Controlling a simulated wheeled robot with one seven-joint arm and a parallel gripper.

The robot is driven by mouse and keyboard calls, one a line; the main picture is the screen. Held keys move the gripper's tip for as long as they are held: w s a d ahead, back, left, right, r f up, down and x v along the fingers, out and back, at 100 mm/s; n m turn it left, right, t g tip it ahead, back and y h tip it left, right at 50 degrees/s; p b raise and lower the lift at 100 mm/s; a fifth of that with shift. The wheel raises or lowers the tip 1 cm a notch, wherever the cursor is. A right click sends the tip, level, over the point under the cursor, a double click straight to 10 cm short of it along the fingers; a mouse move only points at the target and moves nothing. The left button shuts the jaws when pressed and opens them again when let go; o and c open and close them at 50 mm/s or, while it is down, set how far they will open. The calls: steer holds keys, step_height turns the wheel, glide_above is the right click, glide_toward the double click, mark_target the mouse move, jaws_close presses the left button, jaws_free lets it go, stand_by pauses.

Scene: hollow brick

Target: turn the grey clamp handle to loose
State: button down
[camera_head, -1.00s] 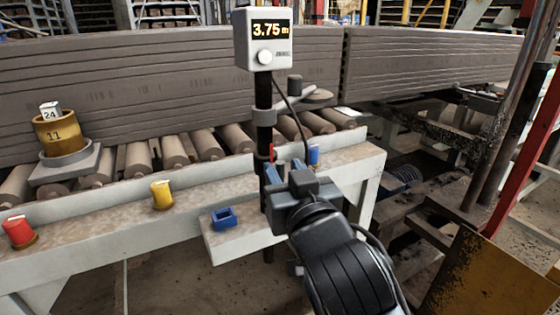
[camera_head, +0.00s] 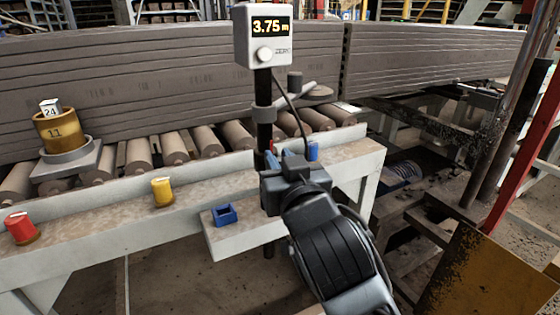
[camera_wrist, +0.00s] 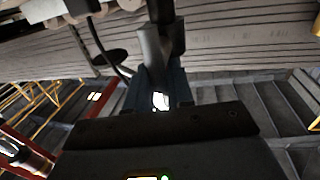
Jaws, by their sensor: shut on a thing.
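A black post (camera_head: 264,130) carries a grey collar (camera_head: 264,113) and a display box (camera_head: 263,36) reading 3.75 m. In the wrist view my gripper (camera_wrist: 158,92) reaches toward the dark post (camera_wrist: 160,10). A grey part there, seemingly the clamp handle (camera_wrist: 152,48), runs down between the fingers, which are shut on it. In the head view my gripper hides the held part. A small red piece on the post is mostly covered.
A pale bench (camera_head: 100,222) holds a red knob (camera_head: 21,228), a yellow knob (camera_head: 162,192) and a blue open block (camera_head: 225,215). Rollers and long bricks (camera_head: 180,75) lie behind; a cable hangs near the post.

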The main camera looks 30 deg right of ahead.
steer(key=shift+m, duration=0.3)
steer(key=m, duration=0.1)
steer(key=d+m+p, duration=0.1)
steer(key=m, duration=0.1)
steer(key=shift+m+g, duration=0.3)
steer(key=shift+g, duration=0.1)
steer(key=shift+d+f+m+g+y+p, duration=0.15)
steer(key=shift+d+f+m+y+p, duration=0.35)
steer(key=shift+m, duration=1.45)
steer(key=shift+f+m+g+y+p, duration=0.3)
steer(key=shift+m+y+p, duration=0.5)
steer(key=shift+m, duration=1.1)
steer(key=shift+d+f+m+g+y+p, duration=0.2)
steer(key=shift+f+m+y+p, duration=0.45)
steer(key=shift+m, duration=1.3)
steer(key=shift+r+h, duration=0.15)
steer(key=shift+h, duration=0.1)
steer(key=c, duration=1.2)
jaws_free()
steer(key=shift+o, duration=0.2)
